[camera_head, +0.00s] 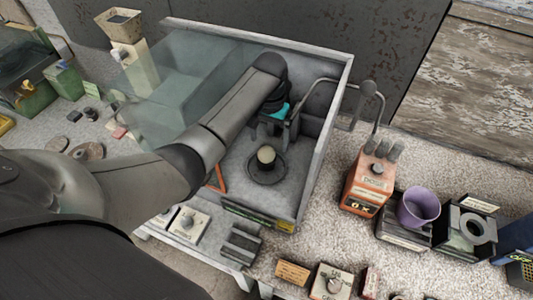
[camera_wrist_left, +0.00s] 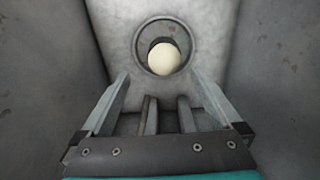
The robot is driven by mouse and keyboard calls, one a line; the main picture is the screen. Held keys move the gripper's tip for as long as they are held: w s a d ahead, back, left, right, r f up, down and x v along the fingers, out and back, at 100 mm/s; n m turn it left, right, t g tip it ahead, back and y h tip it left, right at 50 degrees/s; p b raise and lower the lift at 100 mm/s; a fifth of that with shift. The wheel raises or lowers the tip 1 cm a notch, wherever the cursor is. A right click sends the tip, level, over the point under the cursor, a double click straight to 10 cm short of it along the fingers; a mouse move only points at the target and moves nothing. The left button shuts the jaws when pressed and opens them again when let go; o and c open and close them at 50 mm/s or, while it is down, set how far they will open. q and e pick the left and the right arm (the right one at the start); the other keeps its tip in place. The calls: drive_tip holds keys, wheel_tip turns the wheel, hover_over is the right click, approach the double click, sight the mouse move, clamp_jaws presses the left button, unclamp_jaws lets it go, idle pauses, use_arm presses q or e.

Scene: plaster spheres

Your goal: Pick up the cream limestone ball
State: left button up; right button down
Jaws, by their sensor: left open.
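The cream limestone ball (camera_head: 266,155) rests in a dark round holder (camera_head: 267,176) on the floor of a grey open-fronted case. The ball also shows in the left wrist view (camera_wrist_left: 164,59), with the holder's ring (camera_wrist_left: 139,45) around it. My left gripper (camera_head: 274,127) reaches into the case and is above and behind the ball in the head view. Its fingers (camera_wrist_left: 160,82) are open, spread to either side below the ball in the wrist view, and nothing is between them. My right gripper is not in view.
The case has a pale frame (camera_head: 325,125) and a glass panel (camera_head: 190,80) on its left. An orange box (camera_head: 368,185), a purple cup (camera_head: 418,207) and dark blocks stand on the right. Small labelled blocks (camera_head: 292,272) lie in front. Green containers (camera_head: 35,95) stand at the far left.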

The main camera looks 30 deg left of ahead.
sight(266, 149)
use_arm(q)
drive_tip(key=f, duration=0.3)
drive_tip(key=shift+s+a+f, duration=0.15)
drive_tip(key=shift+a+f, duration=0.25)
drive_tip(key=shift+f+p, duration=0.3)
drive_tip(key=shift+f, duration=0.5)
drive_tip(key=shift+c, duration=0.2)
clamp_jaws()
